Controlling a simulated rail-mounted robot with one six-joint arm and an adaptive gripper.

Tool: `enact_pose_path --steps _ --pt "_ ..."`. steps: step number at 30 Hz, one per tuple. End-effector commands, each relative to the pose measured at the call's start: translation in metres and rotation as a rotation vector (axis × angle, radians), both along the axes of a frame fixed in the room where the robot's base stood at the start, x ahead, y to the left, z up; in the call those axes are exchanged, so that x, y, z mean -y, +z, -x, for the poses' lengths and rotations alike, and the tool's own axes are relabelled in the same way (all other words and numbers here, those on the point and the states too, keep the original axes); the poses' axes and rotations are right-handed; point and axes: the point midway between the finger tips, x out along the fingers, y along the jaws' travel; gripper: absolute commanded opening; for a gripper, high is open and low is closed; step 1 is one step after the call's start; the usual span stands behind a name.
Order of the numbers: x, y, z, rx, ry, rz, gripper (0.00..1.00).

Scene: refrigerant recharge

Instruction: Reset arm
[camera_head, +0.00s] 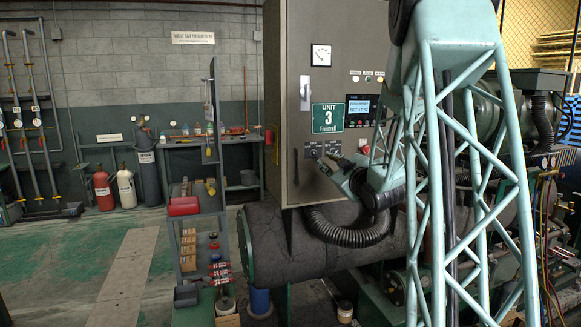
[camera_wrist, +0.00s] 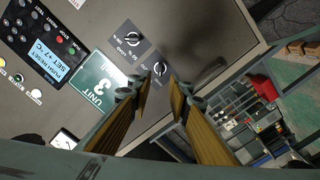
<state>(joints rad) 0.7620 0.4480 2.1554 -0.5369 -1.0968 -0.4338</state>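My gripper (camera_head: 322,163) is in front of the grey control cabinet (camera_head: 300,100), close to its lower switch panel. In the wrist view my gripper (camera_wrist: 160,84) has two yellowish fingers spread apart, with nothing between the tips. It is open. Beyond the tips are two black rotary switches, the nearer one (camera_wrist: 159,68) and the farther one (camera_wrist: 131,38). Whether a finger touches the panel, I cannot tell. The controller display (camera_head: 360,107) is lit blue; in the wrist view the display (camera_wrist: 42,62) reads "PUSH RESET" and "SET +7 °C".
The green "UNIT 3" sign (camera_head: 327,117) and a gauge (camera_head: 321,55) are on the cabinet. A shelf rack (camera_head: 217,150) stands left of it. A dark horizontal tank (camera_head: 295,245) lies below. Gas cylinders (camera_head: 126,187) stand by the back wall. Floor at left is clear.

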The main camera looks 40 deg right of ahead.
Motion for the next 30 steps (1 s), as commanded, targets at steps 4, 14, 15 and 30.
enact_pose_path --steps 4,14,15,30 --pt "0.000 0.000 0.000 0.000 0.000 0.000 0.18" --pt "-0.012 0.005 -0.002 -0.018 0.000 -0.009 0.18" --pt "-0.016 0.007 -0.003 -0.025 -0.001 -0.012 0.18" --pt "-0.100 0.030 0.004 -0.169 -0.016 -0.090 0.18"
